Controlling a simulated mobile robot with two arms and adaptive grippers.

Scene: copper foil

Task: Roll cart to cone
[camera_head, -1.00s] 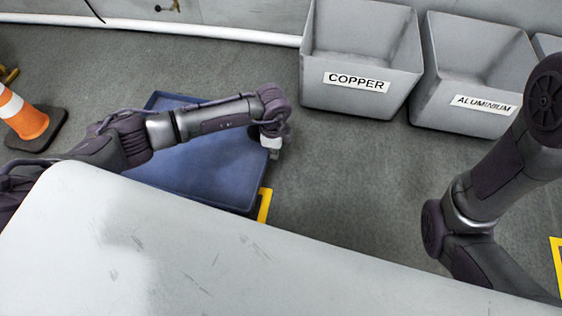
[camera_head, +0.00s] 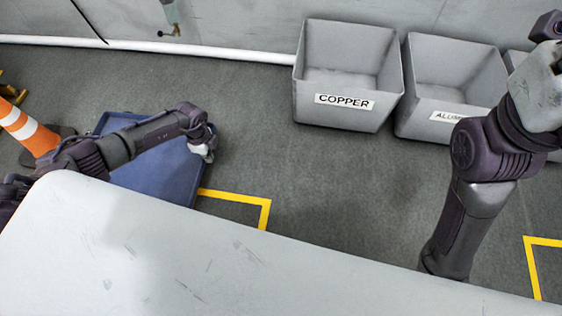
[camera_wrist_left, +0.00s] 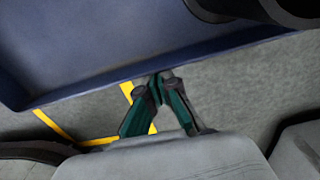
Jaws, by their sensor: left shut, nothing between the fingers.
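The blue cart (camera_head: 163,172) is a low, flat-bedded tray at the left of the head view, partly hidden by my left arm and the pale surface in front. The orange and white cone (camera_head: 27,132) stands on a dark base left of the cart, close to its far left corner. My left gripper (camera_head: 205,153) is at the cart's right edge. In the left wrist view the gripper (camera_wrist_left: 160,82) is shut and empty, its fingertips at the cart's rim (camera_wrist_left: 100,86); I cannot tell whether they touch. My right arm shows at the right, but its gripper does not.
Grey bins labelled COPPER (camera_head: 343,102) and ALUMINIUM (camera_head: 425,120) stand along the back wall. Yellow floor tape (camera_head: 264,214) marks a corner right of the cart. A pale scratched surface (camera_head: 150,250) fills the front. The grey floor between is clear.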

